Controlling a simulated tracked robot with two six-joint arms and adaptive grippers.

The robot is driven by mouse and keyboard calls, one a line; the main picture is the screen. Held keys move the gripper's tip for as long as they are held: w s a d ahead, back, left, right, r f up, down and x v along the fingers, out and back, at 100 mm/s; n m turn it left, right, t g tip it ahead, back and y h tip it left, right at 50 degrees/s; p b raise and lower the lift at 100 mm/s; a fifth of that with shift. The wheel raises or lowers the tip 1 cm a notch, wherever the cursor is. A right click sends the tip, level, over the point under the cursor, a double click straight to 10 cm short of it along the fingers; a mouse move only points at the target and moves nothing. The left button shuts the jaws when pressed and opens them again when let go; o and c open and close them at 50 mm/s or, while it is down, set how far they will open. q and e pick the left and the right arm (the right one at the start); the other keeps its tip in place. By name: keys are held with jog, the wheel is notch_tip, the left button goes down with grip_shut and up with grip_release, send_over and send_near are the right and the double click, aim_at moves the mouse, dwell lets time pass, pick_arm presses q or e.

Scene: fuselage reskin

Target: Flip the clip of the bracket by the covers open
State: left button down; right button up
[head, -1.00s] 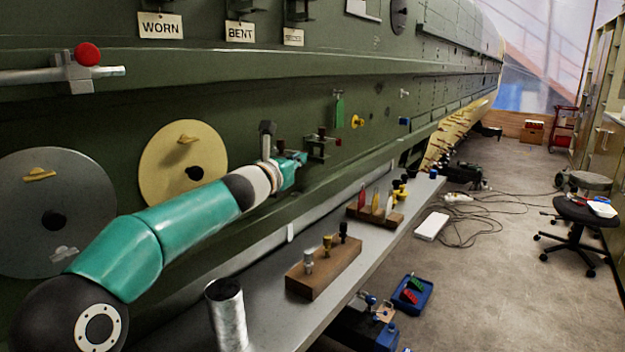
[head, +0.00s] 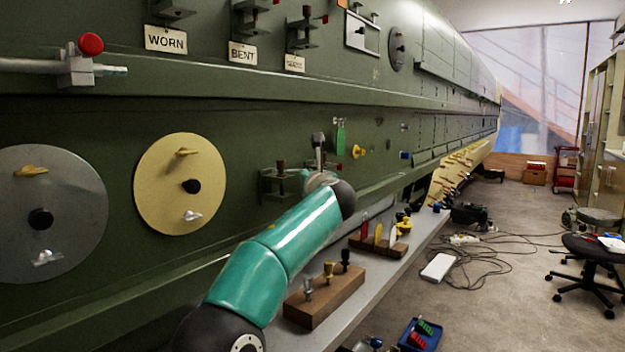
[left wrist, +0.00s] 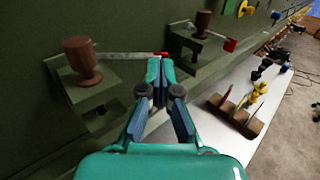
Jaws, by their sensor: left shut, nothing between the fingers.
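The bracket by the covers (head: 277,184) is on the green fuselage side, right of the yellow round cover (head: 152,190). In the left wrist view the left-hand bracket (left wrist: 92,100) has a brown knob and a flat grey clip (left wrist: 128,56) with a red end. The clip points right, and its red end is right at the fingertips; I cannot tell whether they touch. My left gripper (left wrist: 160,72) is shut and empty. In the head view it is mostly hidden behind its wrist. My right gripper is not in view.
A second bracket (left wrist: 198,42) with a red-ended clip is close to the right of the gripper. A grey cover (head: 75,225) is at far left. Below, a shelf (head: 375,285) holds wooden blocks with pegs (head: 325,300). A green ledge runs above the brackets.

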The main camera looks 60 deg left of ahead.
pick_arm(q)
jog(key=b+v, duration=0.3)
jog(key=v, duration=1.1)
jog(key=shift+w, duration=0.2)
